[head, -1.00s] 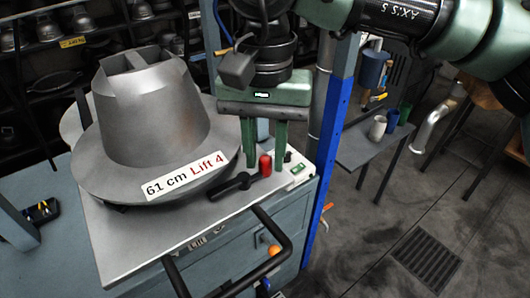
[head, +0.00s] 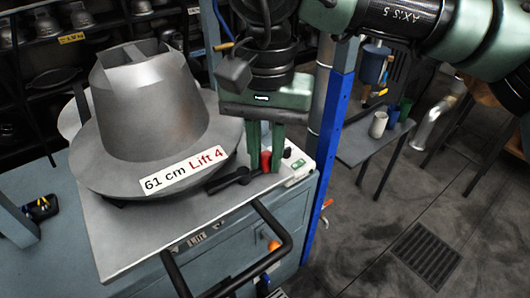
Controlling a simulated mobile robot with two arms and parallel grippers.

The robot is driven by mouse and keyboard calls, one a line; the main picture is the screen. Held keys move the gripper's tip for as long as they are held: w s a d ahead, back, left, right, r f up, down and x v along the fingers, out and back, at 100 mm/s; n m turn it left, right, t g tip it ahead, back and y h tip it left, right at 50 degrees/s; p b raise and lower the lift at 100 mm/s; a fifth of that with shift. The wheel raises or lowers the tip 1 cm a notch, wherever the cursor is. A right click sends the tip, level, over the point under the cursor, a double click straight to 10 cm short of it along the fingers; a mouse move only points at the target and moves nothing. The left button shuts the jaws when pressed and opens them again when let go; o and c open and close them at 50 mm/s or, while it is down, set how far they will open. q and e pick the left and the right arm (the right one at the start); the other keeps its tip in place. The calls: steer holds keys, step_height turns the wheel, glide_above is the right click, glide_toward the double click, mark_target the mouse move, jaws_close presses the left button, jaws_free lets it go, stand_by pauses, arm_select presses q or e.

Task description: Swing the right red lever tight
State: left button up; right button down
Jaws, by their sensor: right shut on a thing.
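The right lever is a black arm (head: 228,180) with an upright red knob (head: 266,160), on the press plate at the right of the metal hat mould. My right gripper (head: 264,163) points down over it. Its two green fingers are shut on the red knob, one on each side, and partly hide it. The black arm reaches from the knob left toward the mould's brim. My left gripper is not in view.
The hat mould (head: 150,115) with its "61 cm Lift 4" label stands close left of the lever. A black bar handle (head: 273,222) juts out in front. A blue post (head: 330,150) rises at the right. A small table (head: 360,150) with cups stands beyond it.

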steer(key=shift+s+d+f+m+b, duration=0.1)
steer(key=shift+s+m+b, duration=0.1)
steer(key=shift+m+b, duration=0.35)
steer(key=shift+s+d+f+m+b, duration=0.15)
steer(key=shift+m+b, duration=0.15)
steer(key=shift+m, duration=0.35)
steer(key=m, duration=0.1)
steer(key=s+m+b, duration=0.1)
steer(key=shift+r+m+b, duration=0.1)
steer(key=shift+m+b, duration=0.2)
steer(key=m, duration=0.1)
steer(key=s+m+b, duration=0.1)
steer(key=m, duration=0.1)
steer(key=shift+b, duration=0.3)
steer(key=shift+s+a+r+m+b, duration=0.1)
steer(key=shift+s+m+b, duration=0.2)
steer(key=shift+m, duration=0.6)
steer(key=shift+s+r+m+b, duration=0.1)
steer(key=shift+s+m+b, duration=0.2)
steer(key=shift+m, duration=0.6)
steer(key=c, duration=1.6)
jaws_free()
